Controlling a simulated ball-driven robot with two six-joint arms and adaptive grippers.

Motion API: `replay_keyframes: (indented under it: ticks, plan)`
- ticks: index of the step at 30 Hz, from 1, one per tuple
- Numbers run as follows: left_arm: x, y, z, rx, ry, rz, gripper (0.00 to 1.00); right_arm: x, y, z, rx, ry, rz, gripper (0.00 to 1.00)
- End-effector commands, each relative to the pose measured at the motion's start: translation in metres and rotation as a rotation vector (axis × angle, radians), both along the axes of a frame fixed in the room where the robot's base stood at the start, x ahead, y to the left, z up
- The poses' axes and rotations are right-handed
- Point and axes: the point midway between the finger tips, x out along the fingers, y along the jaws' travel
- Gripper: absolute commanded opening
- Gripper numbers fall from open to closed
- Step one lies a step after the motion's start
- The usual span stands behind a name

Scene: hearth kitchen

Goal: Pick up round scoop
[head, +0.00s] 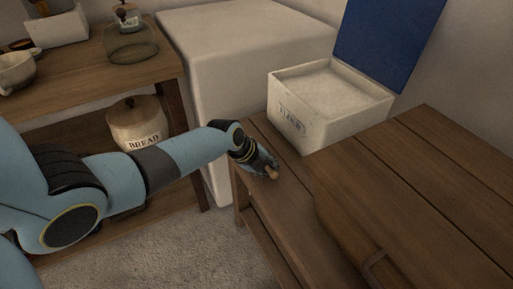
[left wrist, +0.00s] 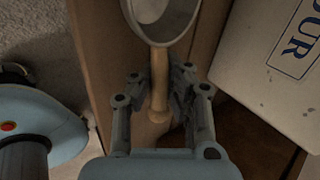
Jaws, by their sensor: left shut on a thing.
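The round scoop (left wrist: 159,75) shows in the left wrist view with a pale wooden handle and a round grey-white head at the top edge, partly cut off. My left gripper (left wrist: 159,88) is shut on the handle, one finger on each side. In the head view my left gripper (head: 268,169) is low over the wooden bench, left of the flour box. I cannot tell whether the scoop touches the bench. My right gripper is not in view.
The white flour box (head: 318,128) with its blue lid (head: 385,40) open stands right behind the gripper. A wooden bench top (head: 430,190) fills the right. A white block (head: 235,60) stands behind.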

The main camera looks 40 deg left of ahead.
Motion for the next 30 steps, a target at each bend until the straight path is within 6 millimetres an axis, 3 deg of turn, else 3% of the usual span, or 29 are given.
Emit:
replay_keyframes:
  ticks: [10, 14, 24, 30]
  plan:
    - [0.001, 0.000, 0.002, 0.001, -0.002, 0.000, 0.00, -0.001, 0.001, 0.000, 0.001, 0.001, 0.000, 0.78]
    - [0.001, 0.000, 0.011, 0.001, -0.003, -0.001, 0.00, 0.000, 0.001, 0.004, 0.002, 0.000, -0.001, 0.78]
    - [0.001, 0.001, 0.078, 0.002, -0.005, -0.001, 0.00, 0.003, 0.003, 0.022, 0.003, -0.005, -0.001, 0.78]
    - [0.001, 0.000, 0.099, 0.000, -0.003, 0.000, 0.00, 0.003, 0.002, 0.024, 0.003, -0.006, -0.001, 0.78]
